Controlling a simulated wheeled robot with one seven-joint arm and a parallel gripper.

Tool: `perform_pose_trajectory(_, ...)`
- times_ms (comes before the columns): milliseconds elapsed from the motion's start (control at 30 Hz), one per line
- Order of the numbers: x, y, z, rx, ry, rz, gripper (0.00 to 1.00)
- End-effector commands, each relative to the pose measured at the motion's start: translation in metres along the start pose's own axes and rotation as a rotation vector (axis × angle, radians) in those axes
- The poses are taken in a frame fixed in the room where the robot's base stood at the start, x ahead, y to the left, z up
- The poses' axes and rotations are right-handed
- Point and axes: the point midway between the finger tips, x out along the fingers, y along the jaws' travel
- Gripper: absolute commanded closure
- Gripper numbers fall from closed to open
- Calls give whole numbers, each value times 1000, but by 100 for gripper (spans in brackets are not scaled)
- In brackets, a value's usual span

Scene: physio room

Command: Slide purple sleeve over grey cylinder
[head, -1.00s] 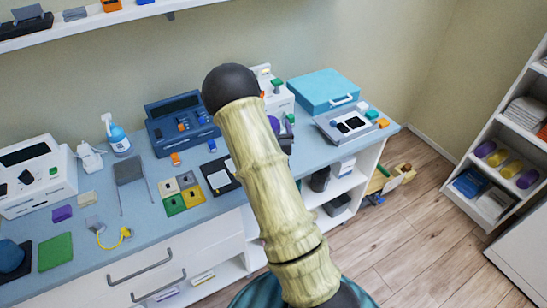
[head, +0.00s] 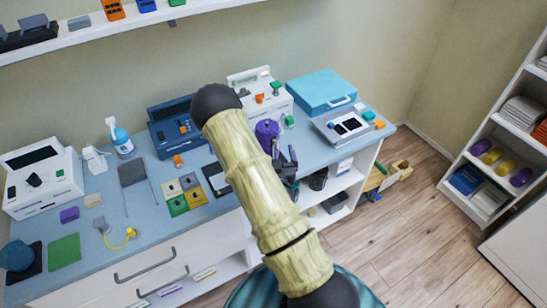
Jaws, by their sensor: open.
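A purple rounded piece (head: 267,131), which looks like the sleeve, stands upright on the blue-grey counter near its right half. My arm hides part of its lower left side. My gripper (head: 285,160) is dark and mostly hidden behind my arm. Its visible finger parts are just right of and below the purple piece, and the jaws are open. I cannot tell whether they touch the piece. I cannot clearly pick out the grey cylinder; it may be hidden behind my arm or inside the purple piece.
A white device (head: 259,87) stands behind the purple piece, and a blue device (head: 178,122) to its left. A turquoise case (head: 321,91) and a flat grey unit (head: 341,127) stand to the right.

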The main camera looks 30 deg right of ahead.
Motion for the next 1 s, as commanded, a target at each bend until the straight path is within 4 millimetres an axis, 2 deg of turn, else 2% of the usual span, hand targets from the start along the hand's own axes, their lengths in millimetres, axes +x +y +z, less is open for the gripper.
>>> perform_pose_trajectory(233,-14,-1,-6,-11,0,-10,2)
perform_pose_trajectory(367,-21,-1,3,-9,-18,-6,2)
perform_pose_trajectory(600,-31,0,6,-9,-28,1,2)
perform_pose_trajectory(1000,-42,0,-2,-8,2,-9,2)
